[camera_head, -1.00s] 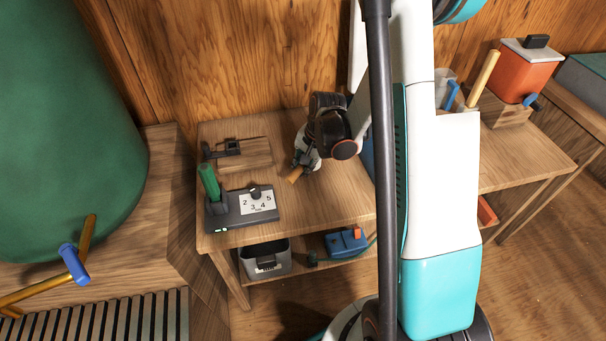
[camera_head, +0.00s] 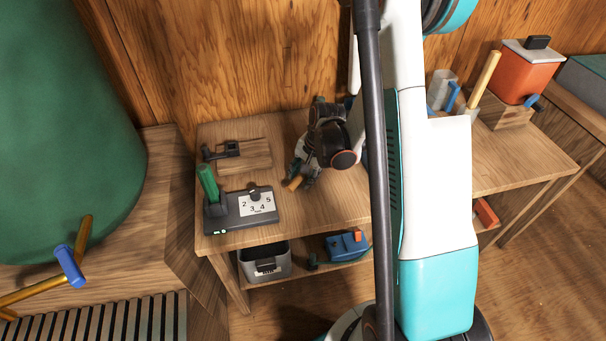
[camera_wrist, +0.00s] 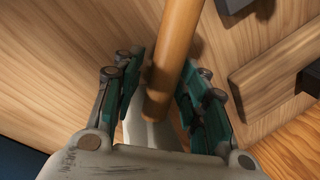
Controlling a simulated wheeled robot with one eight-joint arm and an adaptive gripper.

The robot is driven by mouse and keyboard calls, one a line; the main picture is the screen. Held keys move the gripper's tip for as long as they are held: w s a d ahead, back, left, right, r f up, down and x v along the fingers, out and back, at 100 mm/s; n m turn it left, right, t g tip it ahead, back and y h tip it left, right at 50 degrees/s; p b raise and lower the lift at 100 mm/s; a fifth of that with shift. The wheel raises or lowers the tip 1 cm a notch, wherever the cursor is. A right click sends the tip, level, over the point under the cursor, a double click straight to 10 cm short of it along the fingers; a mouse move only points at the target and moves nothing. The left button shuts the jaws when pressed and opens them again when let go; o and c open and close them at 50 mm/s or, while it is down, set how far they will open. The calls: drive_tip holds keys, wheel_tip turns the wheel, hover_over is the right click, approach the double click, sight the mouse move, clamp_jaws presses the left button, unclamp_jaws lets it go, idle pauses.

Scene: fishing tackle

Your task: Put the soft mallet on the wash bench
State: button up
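The soft mallet shows only as a round wooden handle (camera_head: 293,183) poking out below my gripper over the middle table. In the wrist view the handle (camera_wrist: 172,60) runs between the two green-padded fingers, which appear to press on both sides of it. Its head is out of the wrist view and not clearly seen in the head view. My gripper (camera_wrist: 167,75) (camera_head: 301,172) appears shut on the handle, close above the tabletop. The wash bench seems to be the wooden bench (camera_head: 165,225) at left, with a dark slatted panel (camera_head: 100,318) in front.
A green barrel (camera_head: 60,120) with a blue-handled brass tap (camera_head: 70,265) stands on the left bench. On the middle table (camera_head: 335,210) are a numbered device (camera_head: 255,205) with a green handle and a wooden block (camera_head: 257,155). A grey bin (camera_head: 265,262) sits on the shelf below.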

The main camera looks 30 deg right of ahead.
drive_tip(key=shift+r, duration=0.15)
drive_tip(key=p+v, duration=0.4)
drive_tip(key=v, duration=0.8)
